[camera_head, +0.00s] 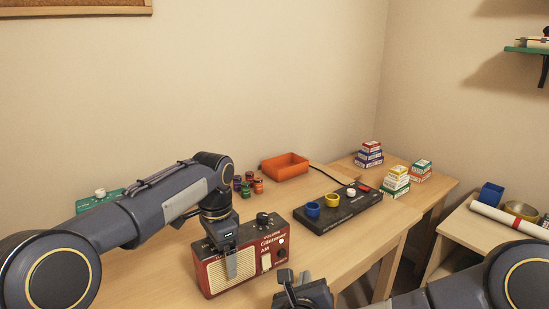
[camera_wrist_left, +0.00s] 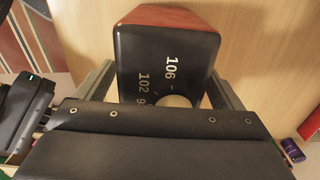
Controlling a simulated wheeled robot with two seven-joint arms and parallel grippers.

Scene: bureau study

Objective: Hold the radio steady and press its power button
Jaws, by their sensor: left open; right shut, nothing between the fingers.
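The radio (camera_head: 273,250), red with a cream and red front and a dark knob on top, stands on the wooden desk. My left gripper (camera_head: 229,262) is over its left part, one finger in front of the face. In the left wrist view, the radio's dark surface with white numbers (camera_wrist_left: 170,62) lies between my left gripper's (camera_wrist_left: 163,92) open fingers, with slight gaps. My right gripper (camera_head: 302,292) is shut and empty, low in front of the radio's right end and apart from it. I cannot tell which control is the power button.
A black panel (camera_head: 345,212) with blue and yellow rings is right of the radio. An orange tray (camera_head: 285,166) and several small coloured jars (camera_head: 248,184) are behind. Stacked small boxes (camera_head: 397,181) stand at the right. Desk between radio and panel is clear.

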